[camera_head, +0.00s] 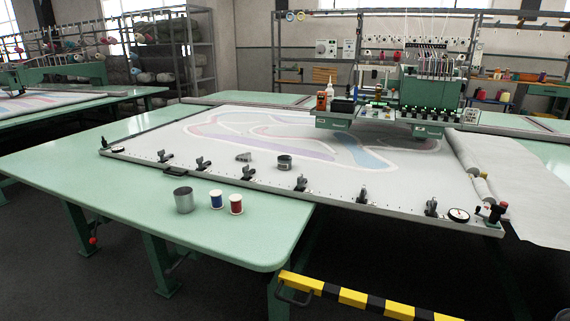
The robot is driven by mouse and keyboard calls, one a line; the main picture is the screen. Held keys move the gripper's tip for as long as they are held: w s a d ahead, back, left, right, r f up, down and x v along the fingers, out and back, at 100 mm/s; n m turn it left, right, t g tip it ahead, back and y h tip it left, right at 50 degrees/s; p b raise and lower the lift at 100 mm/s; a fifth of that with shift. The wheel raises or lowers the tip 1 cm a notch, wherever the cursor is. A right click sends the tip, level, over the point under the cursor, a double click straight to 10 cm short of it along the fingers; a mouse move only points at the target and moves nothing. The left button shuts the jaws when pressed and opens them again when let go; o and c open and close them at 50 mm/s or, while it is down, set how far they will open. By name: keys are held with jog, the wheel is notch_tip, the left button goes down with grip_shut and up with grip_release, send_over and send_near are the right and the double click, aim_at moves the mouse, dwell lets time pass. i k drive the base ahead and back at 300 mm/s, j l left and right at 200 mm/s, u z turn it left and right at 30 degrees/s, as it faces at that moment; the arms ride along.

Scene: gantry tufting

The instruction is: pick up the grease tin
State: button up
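A short, dark grey round tin (284,162) sits upright on the pale stretched cloth, just behind the clamped front rail; it looks like the grease tin, but no label is readable. A taller plain metal cup (184,201) stands on the green table nearer to me, to the left. My gripper is not in view, so I cannot see its state or its place relative to the tin.
Two thread spools, blue (216,199) and red (236,204), stand beside the cup. A small grey object (243,157) lies left of the tin. Several black clamps line the front rail (330,198). A yellow-black barrier (365,299) crosses the foreground. The green tufting head (430,95) stands behind.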

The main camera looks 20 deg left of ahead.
aim_at(284, 162)
jog(key=i+j, duration=0.15)
jog(key=j, duration=0.35)
jog(key=i+j, duration=0.15)
jog(key=j, duration=0.35)
jog(key=i+j, duration=0.2)
jog(key=j, duration=0.35)
jog(key=i+j, duration=0.15)
jog(key=j, duration=0.35)
jog(key=i+j, duration=0.15)
jog(key=j, duration=0.35)
jog(key=i+j, duration=0.15)
jog(key=j, duration=0.35)
jog(key=i+j, duration=0.2)
jog(key=j, duration=0.35)
jog(key=i+j, duration=0.15)
jog(key=j, duration=0.35)
